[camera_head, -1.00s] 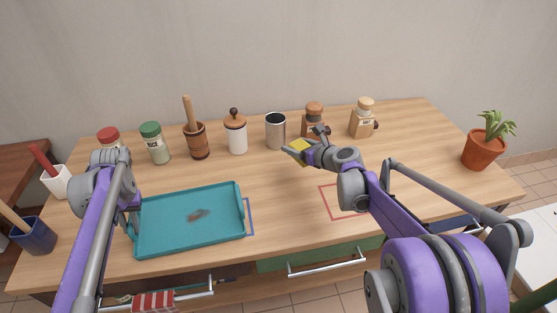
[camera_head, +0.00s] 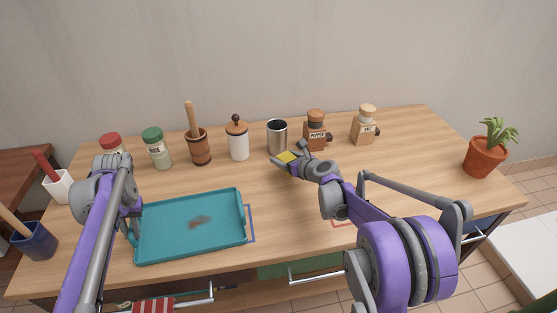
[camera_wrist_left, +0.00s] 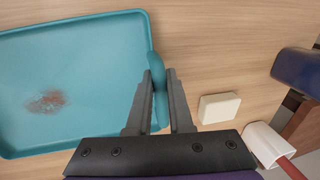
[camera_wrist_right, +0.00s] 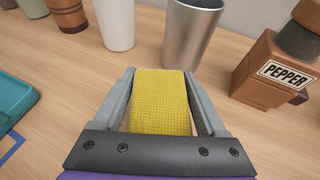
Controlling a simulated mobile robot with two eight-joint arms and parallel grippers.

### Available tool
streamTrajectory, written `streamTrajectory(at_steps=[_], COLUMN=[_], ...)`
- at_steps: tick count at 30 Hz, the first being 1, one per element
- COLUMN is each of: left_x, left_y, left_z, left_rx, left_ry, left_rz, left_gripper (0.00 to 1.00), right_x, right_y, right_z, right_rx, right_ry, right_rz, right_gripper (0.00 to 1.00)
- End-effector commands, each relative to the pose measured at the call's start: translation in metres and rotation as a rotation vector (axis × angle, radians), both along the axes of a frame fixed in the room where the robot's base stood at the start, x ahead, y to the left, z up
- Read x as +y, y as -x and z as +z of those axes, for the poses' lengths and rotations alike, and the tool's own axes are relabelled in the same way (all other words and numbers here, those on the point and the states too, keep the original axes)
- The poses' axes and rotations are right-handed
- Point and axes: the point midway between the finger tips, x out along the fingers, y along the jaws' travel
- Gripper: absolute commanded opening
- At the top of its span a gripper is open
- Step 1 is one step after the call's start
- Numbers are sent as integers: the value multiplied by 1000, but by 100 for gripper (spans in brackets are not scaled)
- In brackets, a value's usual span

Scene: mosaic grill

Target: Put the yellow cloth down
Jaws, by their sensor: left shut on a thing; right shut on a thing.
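The yellow cloth (camera_wrist_right: 160,100) is a flat, textured pad between the fingers of my right gripper (camera_wrist_right: 160,88), which is shut on it. In the head view the cloth (camera_head: 288,158) is over the back middle of the table, in front of the metal cup (camera_head: 277,136). Whether it touches the table I cannot tell.
A pepper mill (camera_head: 316,132) and a lighter mill (camera_head: 364,126) stand right of the cup. A white jar (camera_head: 238,142) stands left of it. A potted plant (camera_head: 484,157) is at the right edge. A pale block (camera_wrist_left: 219,107) lies beside the tray. The table's middle is clear.

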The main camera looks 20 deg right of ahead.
Motion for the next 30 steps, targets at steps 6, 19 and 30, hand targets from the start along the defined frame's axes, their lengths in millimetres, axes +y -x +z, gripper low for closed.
streamTrajectory(at_steps=[6, 19, 30], left_x=[0, 0, 0], left_y=[0, 0, 0], left_z=[0, 0, 0], left_rx=[0, 0, 0], left_ry=[0, 0, 0], left_rz=[0, 0, 0], left_gripper=[0, 0, 0], right_x=[4, 6, 6], right_y=[-22, -36, -36], right_z=[0, -35, -38], right_rx=[0, -1, 0], right_ry=[1, 0, 0], right_rz=[0, -1, -1], right_gripper=[12, 12, 81])
